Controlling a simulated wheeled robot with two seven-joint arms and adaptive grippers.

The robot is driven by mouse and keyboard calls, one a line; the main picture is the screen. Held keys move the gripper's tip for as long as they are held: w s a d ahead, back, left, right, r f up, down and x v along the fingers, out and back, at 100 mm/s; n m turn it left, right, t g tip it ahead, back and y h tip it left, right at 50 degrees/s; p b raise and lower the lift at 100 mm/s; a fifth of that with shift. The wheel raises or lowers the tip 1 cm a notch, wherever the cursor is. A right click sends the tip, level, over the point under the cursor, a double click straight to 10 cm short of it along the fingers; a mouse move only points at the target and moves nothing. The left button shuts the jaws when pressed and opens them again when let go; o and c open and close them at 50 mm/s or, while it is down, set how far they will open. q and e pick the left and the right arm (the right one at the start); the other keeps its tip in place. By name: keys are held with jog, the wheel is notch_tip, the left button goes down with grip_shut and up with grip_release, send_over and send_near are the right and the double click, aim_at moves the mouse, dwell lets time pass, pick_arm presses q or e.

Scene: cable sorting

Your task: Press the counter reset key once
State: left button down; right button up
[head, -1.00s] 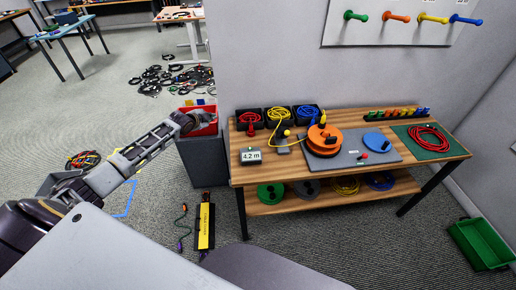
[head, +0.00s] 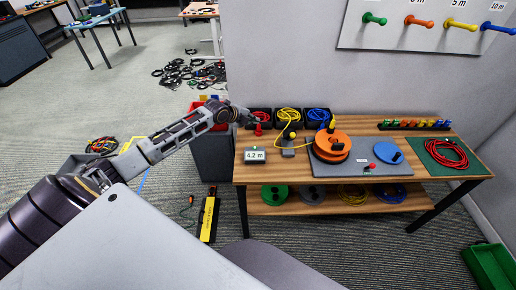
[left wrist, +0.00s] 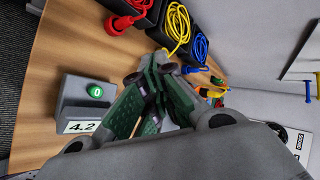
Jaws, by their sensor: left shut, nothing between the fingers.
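The counter (head: 255,156) is a small grey box with a "4.2 m" display at the table's front left corner. In the left wrist view the counter (left wrist: 88,103) has a round green key marked 0 (left wrist: 96,92) on its top. My left gripper (head: 254,120) is above the table's back left part, behind the counter and near the black bin of red cable. In the left wrist view my left gripper (left wrist: 154,74) is shut and empty. It is to the right of the key and apart from it. My right gripper is not in view.
Bins of red, yellow (head: 289,116) and blue cable (head: 318,115) line the table's back. An orange reel (head: 333,142) stands on a grey plate. A small grey device with a yellow cable (head: 288,149) is right of the counter. A red bin (head: 197,118) is left of the table.

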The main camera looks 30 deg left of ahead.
pick_arm(q)
jog(key=shift+s+d+f+m+g, duration=0.2)
jog(key=shift+s+f+m+g, duration=0.1)
jog(key=shift+m, duration=1.3)
jog(key=shift+s+d+f+m+g, duration=0.15)
jog(key=shift+s+d+f+m, duration=0.15)
jog(key=shift+m, duration=1.3)
jog(key=shift+s+d+f+m+g, duration=0.15)
jog(key=shift+s+f+m+g, duration=0.15)
jog(key=shift+m, duration=1.3)
jog(key=shift+f, duration=0.1)
